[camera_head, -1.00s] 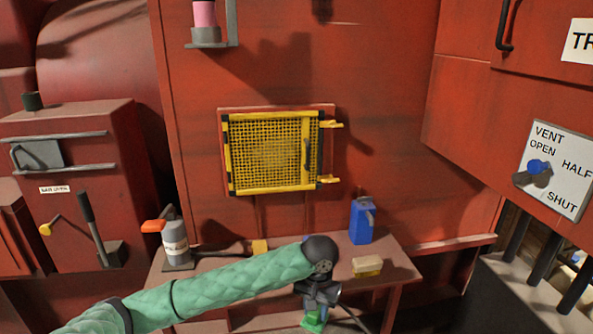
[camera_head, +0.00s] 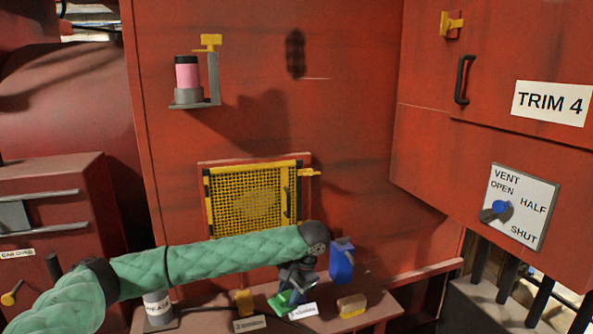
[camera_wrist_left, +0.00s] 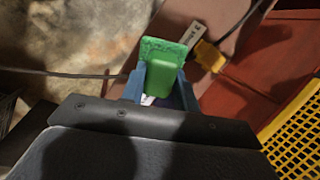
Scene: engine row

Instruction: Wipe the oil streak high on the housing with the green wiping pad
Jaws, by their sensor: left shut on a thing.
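The oil streak (camera_head: 295,53) is a dark, upright mark high on the red housing (camera_head: 350,110) in the head view, above the yellow grille. My left gripper (camera_head: 291,293) is low in front of the housing, over the bench and far below the streak. It is shut on the green wiping pad (camera_head: 280,303), of which only part shows in the head view. In the left wrist view the pad (camera_wrist_left: 163,76) sits between the blue fingers and sticks out past them. My right gripper is not in view.
A yellow mesh grille (camera_head: 245,200) is behind my left arm. A bracket with a pink-banded cup (camera_head: 188,78) is left of the streak. The bench (camera_head: 375,308) holds a blue can (camera_head: 341,262) and a yellow block (camera_head: 351,305). A red cabinet (camera_head: 480,120) juts out at right.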

